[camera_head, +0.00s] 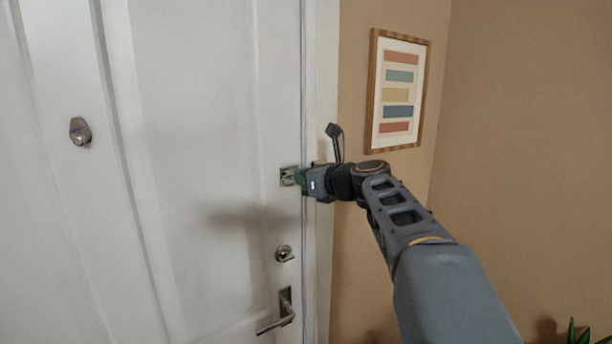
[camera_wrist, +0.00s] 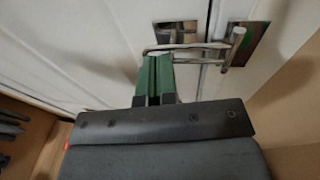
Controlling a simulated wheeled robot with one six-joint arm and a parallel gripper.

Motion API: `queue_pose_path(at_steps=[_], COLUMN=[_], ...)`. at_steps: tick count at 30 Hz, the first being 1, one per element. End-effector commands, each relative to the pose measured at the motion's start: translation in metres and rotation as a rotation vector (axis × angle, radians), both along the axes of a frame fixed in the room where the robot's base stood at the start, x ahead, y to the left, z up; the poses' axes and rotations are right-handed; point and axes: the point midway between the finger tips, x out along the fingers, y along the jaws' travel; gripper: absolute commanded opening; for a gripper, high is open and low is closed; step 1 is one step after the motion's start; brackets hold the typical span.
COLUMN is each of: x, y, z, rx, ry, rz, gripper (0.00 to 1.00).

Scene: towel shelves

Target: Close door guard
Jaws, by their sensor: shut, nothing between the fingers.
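The metal door guard has a plate on the white door (camera_head: 220,120), and this door plate (camera_head: 288,176) shows at the door's right edge. In the wrist view the guard's bar (camera_wrist: 200,46) reaches left from a second plate (camera_wrist: 249,43) on the frame, across the gap, to in front of the door plate (camera_wrist: 176,36). I cannot tell whether the bar is seated on the door part. My gripper (camera_head: 301,176) is shut and empty at the guard. Its green fingertips (camera_wrist: 154,62) are just below the bar's left end; contact is unclear. In the head view my gripper hides the frame side.
A deadbolt (camera_head: 284,254) and a lever handle (camera_head: 278,313) sit below the guard. A knob-like fitting (camera_head: 80,132) is farther left. A framed picture (camera_head: 399,92) hangs on the tan wall right of the frame. A plant (camera_head: 580,332) stands at the lower right.

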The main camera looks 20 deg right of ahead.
Motion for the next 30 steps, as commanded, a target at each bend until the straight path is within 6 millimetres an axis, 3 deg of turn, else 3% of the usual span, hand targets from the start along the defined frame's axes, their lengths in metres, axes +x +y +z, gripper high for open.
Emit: queue_pose_path(at_steps=[9,15,26,30], x=[-0.06,-0.09,-0.109,-0.109], y=[-0.012,-0.025,-0.028,-0.029], z=[0.01,0.015,0.019,0.018], rx=[-0.005,-0.002,-0.006,-0.118], ry=[-0.005,-0.003,-0.003,-0.048], rz=[-0.001,-0.005,0.002,0.016], gripper=[0.0,0.0,0.0,0.0])
